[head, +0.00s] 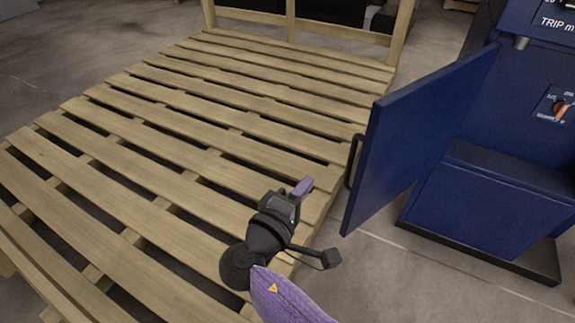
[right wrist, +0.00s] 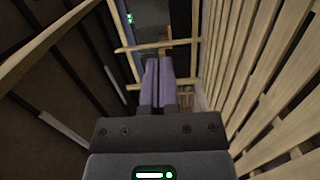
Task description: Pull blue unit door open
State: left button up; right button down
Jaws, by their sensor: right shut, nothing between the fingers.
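The blue unit (head: 490,190) stands at the right in the head view. Its blue door (head: 415,130) stands swung open, out to the left of the unit. A dark handle (head: 353,162) sits on the door's left edge. My right gripper (head: 302,187) is over the pallet, left of and below the door, apart from the handle. Its purple fingers also show in the right wrist view (right wrist: 159,80), together with nothing between them. My left gripper is not in view.
A wooden slatted pallet (head: 215,110) fills the left and middle, with an upright wooden frame (head: 300,25) at its far end. An orange switch (head: 560,108) and a "TRIP" label show on the unit. Grey concrete floor (head: 400,280) is clear in front of the unit.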

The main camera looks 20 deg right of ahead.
aim_at(354, 147)
jog(key=w+d+b, duration=0.1)
jog(key=d, duration=0.2)
jog(key=w+d+b, duration=0.1)
jog(key=d, duration=0.2)
jog(key=w+d+b, duration=0.1)
jog(key=d+b, duration=0.1)
jog(key=d, duration=0.1)
jog(key=shift+r, duration=0.15)
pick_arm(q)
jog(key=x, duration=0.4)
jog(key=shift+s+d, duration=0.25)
pick_arm(e)
jog(key=shift+s+d+r, duration=0.1)
jog(key=shift+s, duration=0.55)
